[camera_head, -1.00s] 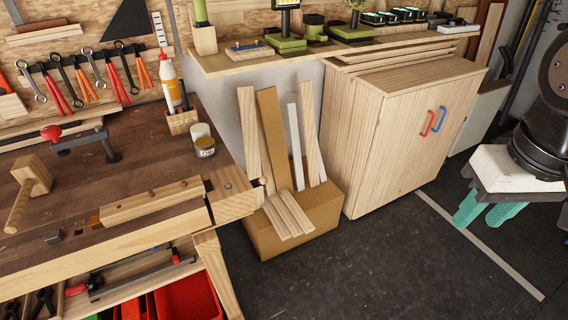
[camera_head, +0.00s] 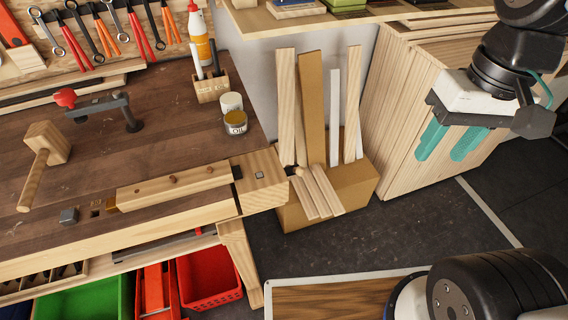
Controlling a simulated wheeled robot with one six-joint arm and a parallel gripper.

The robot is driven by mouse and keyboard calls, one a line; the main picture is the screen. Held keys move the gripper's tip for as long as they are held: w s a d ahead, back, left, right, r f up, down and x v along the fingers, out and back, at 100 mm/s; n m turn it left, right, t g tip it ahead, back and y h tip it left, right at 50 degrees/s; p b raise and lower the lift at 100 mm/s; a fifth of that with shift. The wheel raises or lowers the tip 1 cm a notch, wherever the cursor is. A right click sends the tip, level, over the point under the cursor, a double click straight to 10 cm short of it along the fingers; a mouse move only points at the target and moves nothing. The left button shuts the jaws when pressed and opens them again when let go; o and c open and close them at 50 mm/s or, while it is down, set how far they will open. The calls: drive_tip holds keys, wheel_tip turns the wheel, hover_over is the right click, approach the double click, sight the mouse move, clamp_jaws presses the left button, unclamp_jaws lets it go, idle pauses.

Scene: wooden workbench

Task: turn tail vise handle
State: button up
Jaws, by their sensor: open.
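The tail vise is a pale wooden block (camera_head: 262,182) at the right end of the workbench (camera_head: 150,110). A small part sticks out past the block's end face at the bench corner (camera_head: 291,170); it may be the vise handle, but it is too small to make out its shape or angle. My gripper (camera_head: 450,140) is at the upper right, with two teal fingers spread apart and nothing between them. It hangs in front of the wooden cabinet, well to the right of the vise and apart from it.
A cardboard box (camera_head: 345,192) with upright wood strips stands on the floor beside the vise.

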drive_tip(key=w+a+f+m+g+y, duration=0.3)
drive_tip(key=w+a+f+g+y, duration=0.5)
drive_tip(key=w+f, duration=0.4)
drive_tip(key=m+t+y, duration=0.3)
drive_tip(key=m+y, duration=0.3)
drive_tip(key=y, duration=0.2)
approach(294, 167)
drive_tip(key=x, duration=0.6)
drive_tip(key=f+x, duration=0.1)
drive_tip(key=x, duration=0.3)
clamp_jaws()
